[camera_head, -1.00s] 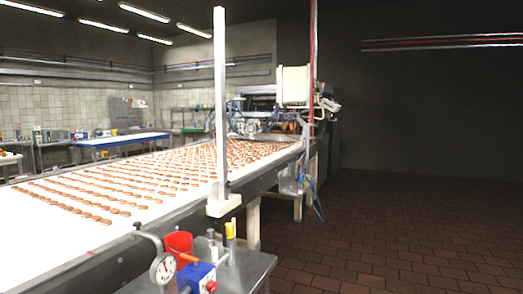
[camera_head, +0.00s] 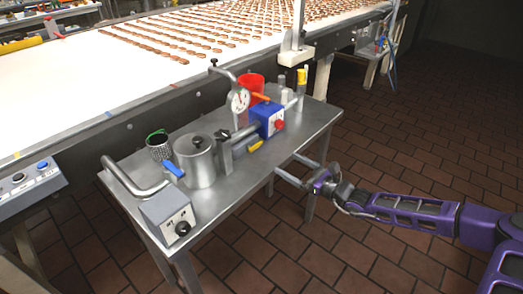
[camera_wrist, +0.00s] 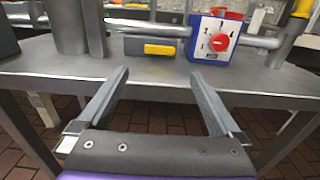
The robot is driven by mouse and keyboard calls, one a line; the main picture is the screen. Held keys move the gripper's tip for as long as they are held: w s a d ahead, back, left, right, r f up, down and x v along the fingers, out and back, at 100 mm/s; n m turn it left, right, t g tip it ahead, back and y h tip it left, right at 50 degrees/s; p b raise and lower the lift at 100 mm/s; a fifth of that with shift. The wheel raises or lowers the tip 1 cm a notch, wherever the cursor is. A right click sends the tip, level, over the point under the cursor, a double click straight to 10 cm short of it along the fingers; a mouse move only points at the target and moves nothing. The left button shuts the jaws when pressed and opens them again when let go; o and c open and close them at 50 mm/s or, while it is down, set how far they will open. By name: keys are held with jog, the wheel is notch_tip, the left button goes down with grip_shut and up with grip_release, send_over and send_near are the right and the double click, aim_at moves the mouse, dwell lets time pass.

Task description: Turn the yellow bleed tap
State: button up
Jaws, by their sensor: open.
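A yellow lever piece (camera_head: 255,146) sits on a small grey body under the pipe at the table's front right edge; in the wrist view the yellow piece (camera_wrist: 160,49) lies level on its grey block, straight ahead between my fingers. My gripper (camera_head: 286,162) is open and empty, just off the table's front edge, pointing at it and apart from it. In the wrist view the open fingers (camera_wrist: 160,73) frame the table edge. A second yellow part (camera_head: 303,76) tops an upright fitting further right.
The metal table (camera_head: 222,205) also holds a blue box with a red knob (camera_head: 279,125), a pressure gauge (camera_head: 240,100), a red cup (camera_head: 251,84), a steel pot (camera_head: 196,165) and a grey control box (camera_head: 168,217). The conveyor (camera_head: 75,85) runs behind. The tiled floor at right is clear.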

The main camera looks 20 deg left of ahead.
aim_at(257, 147)
jog(key=b+x, duration=0.1)
jog(key=x, duration=1.1)
jog(key=shift+w, duration=0.1)
